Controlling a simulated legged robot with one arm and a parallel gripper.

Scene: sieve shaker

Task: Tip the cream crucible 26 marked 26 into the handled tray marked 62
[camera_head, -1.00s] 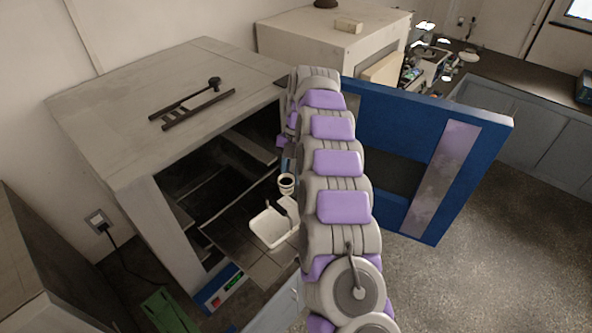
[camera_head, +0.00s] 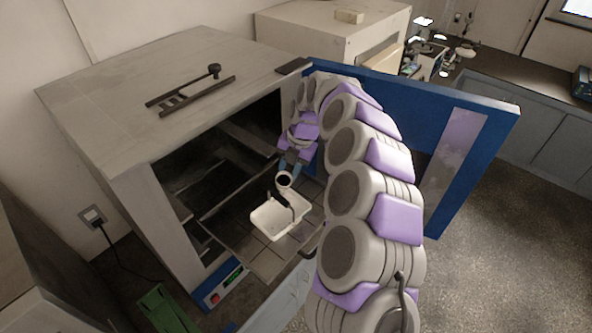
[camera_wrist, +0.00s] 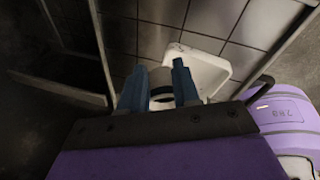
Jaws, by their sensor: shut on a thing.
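The cream crucible (camera_head: 284,180) shows as a pale cup with a dark round mouth, just behind the tray in the head view. My gripper (camera_head: 288,169) is shut on it. In the wrist view the blue fingers of my gripper (camera_wrist: 160,82) stand on either side of the crucible (camera_wrist: 162,104), which they partly hide. The crucible looks tilted, its mouth facing the head camera. The white handled tray (camera_head: 263,226) lies just in front of and below it, and beyond the fingers in the wrist view (camera_wrist: 211,70). I cannot read the marks 26 or 62.
The tray rests on a tiled shelf (camera_head: 262,260) at the mouth of a grey oven-like cabinet (camera_head: 140,90). Its blue door (camera_head: 455,110) stands open at right, close beside my arm. A dark tong-like tool (camera_head: 195,97) lies on top of the cabinet.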

